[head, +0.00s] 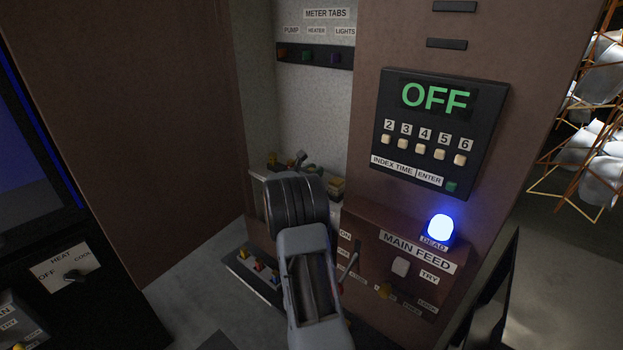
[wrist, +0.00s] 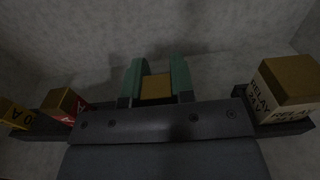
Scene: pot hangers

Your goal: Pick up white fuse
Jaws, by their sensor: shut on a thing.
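My gripper (wrist: 157,80) shows in the wrist view as two green fingers, one on each side of a small block with a tan top (wrist: 156,90). The fingers are shut on this block. Its sides are hidden, so I cannot see whether it is the white fuse. A dark bar of my own gripper hides what is below it, so I cannot tell whether the block is lifted or still at shelf height. In the head view my arm covers most of the block's place.
The dark shelf (wrist: 287,127) holds a white relay block (wrist: 283,92) at right, a red block (wrist: 66,104) and a yellow 20 A block (wrist: 14,114) at left. In the head view, the main feed panel (head: 415,252) with a blue-lit lamp (head: 440,228) stands right of my arm.

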